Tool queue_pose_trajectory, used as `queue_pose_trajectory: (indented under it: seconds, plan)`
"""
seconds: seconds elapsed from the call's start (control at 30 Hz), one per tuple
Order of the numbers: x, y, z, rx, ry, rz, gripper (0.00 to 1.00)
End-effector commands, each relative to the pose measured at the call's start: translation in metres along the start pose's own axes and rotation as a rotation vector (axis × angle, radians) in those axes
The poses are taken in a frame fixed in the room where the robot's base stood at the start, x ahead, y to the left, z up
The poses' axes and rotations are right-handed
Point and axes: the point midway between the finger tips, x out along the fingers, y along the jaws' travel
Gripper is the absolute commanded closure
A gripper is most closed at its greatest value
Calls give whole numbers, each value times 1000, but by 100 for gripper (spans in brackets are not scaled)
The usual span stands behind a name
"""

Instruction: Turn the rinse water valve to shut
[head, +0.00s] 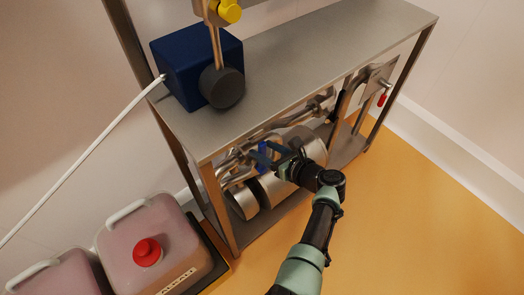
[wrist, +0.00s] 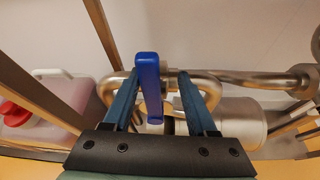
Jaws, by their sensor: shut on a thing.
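The blue lever handle (head: 262,160), which I take for the rinse water valve's, sits on the steel pipework under the bench, near its left end. In the wrist view the blue lever (wrist: 149,86) stands nearly upright in the picture, in front of a curved pipe. My gripper (head: 268,153) reaches in from the front right. In the wrist view my gripper (wrist: 160,78) has its two dark blue fingers on either side of the lever and is shut on it. The left finger lies close against the lever. The valve body is largely hidden behind the lever and fingers.
A steel bench (head: 310,50) stands over the pipes, with a leg close left of my gripper. A dark blue box (head: 185,70) sits on top. A red-handled valve (head: 382,99) is at the far right. A pink canister (head: 150,235) with a red cap stands front left.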

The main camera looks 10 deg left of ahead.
Motion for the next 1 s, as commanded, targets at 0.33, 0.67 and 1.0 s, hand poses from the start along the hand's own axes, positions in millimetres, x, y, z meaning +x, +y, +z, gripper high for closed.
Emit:
queue_pose_trajectory:
  seconds: [0.33,0.67,1.0]
  plan:
    - [-2,-4,6,-3,-10,-11,43]
    - [-17,-3,6,-2,-7,-10,43]
    - [-90,-3,5,-1,-5,-11,43]
